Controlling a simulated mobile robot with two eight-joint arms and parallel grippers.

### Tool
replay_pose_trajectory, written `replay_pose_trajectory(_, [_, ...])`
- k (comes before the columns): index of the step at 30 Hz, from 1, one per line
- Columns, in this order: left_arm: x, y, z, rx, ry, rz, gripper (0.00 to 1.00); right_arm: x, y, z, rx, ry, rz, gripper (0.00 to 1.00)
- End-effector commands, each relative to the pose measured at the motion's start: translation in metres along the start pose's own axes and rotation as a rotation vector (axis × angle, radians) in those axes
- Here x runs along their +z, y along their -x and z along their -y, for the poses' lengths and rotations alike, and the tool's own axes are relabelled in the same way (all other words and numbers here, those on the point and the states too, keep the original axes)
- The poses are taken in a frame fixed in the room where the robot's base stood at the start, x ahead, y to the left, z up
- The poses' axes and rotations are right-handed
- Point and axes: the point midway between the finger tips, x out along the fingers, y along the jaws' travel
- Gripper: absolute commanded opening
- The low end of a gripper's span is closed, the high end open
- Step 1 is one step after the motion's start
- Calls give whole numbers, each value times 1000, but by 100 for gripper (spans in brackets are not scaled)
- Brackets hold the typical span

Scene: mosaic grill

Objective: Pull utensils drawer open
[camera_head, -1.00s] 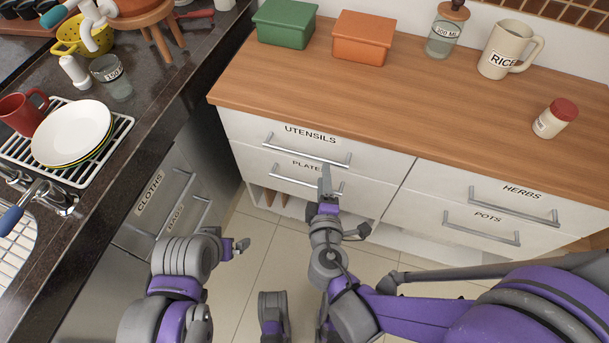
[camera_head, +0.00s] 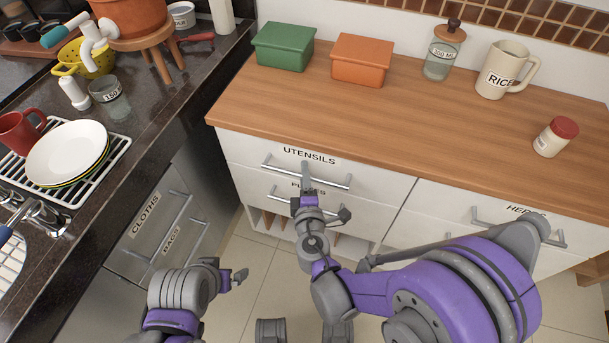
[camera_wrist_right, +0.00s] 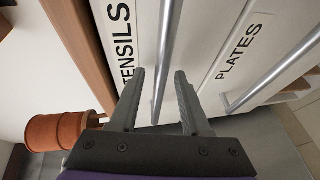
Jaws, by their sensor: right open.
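The utensils drawer (camera_head: 240,150) is the top left drawer under the wooden counter, with a white front, a "UTENSILS" label and a metal bar handle (camera_head: 333,181). It looks closed. My right gripper (camera_head: 305,167) is at the middle of this handle. In the right wrist view its two fingers (camera_wrist_right: 158,95) are apart, and the handle bar (camera_wrist_right: 167,50) runs between them, with no clear grip on it. My left gripper (camera_head: 240,276) is low on the left over the floor, away from the drawers; its finger state is unclear.
The plates drawer (camera_head: 255,188) is directly below, its handle partly behind my right gripper. The herbs drawer (camera_head: 440,205) is to the right. The cloths drawer (camera_head: 150,215) is under the dark counter at left. Tiled floor (camera_head: 255,260) is open in front.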

Motion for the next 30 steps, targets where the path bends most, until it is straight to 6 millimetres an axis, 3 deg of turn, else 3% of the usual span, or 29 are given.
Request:
replay_pose_trajectory(8, [0,0,0,0,0,0,100,0,-1,0,0,-1,1,47])
replay_pose_trajectory(16, [0,0,0,0,0,0,100,0,-1,0,0,-1,1,0])
replay_pose_trajectory(30, [0,0,0,0,0,0,100,0,-1,0,0,-1,1,0])
